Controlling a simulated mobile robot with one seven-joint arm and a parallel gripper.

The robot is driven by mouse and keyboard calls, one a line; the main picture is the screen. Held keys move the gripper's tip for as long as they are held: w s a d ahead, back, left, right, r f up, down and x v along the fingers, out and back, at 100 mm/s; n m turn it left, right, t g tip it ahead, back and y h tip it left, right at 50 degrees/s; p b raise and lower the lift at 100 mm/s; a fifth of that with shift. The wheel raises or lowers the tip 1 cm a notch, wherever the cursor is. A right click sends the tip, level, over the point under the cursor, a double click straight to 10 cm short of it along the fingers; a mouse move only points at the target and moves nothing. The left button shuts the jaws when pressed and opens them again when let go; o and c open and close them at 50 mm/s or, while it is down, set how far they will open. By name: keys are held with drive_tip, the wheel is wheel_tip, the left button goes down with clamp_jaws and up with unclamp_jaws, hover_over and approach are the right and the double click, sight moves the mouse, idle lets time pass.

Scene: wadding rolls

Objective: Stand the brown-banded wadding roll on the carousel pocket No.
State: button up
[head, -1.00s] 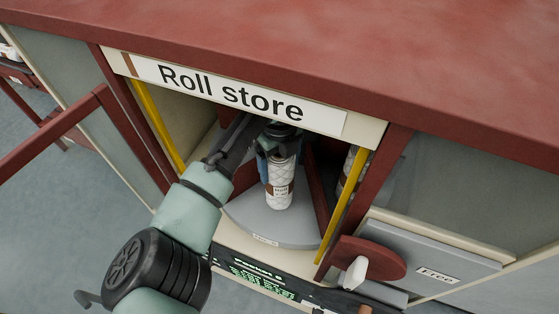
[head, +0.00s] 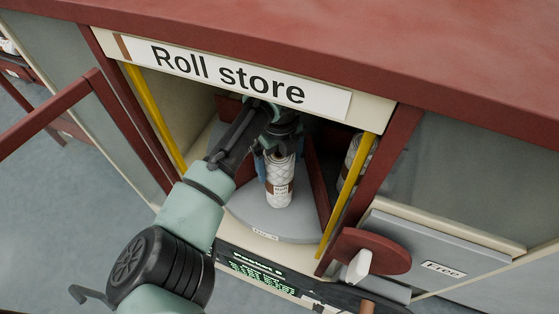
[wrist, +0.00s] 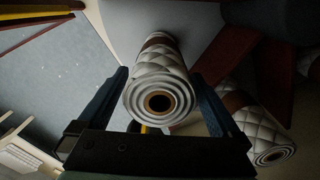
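The brown-banded wadding roll (head: 280,190), white and quilted with a label on its band, stands upright on the grey carousel (head: 245,212), in a pocket between dark red dividers. My gripper (head: 278,150) is inside the roll store, around the top of the roll. In the wrist view the roll's coiled end (wrist: 160,103) faces the camera between my two blue fingers (wrist: 160,80). Narrow gaps seem to show between the fingers and the roll on both sides. The carousel's small front label is too small to read.
Another banded roll (head: 352,160) stands beyond the right divider (head: 316,175); it also shows in the wrist view (wrist: 262,130). Yellow strips (head: 155,118) edge the opening below the "Roll store" sign (head: 235,76).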

drive_tip(key=shift+r+b, duration=0.45)
drive_tip(key=shift+r, duration=3.35)
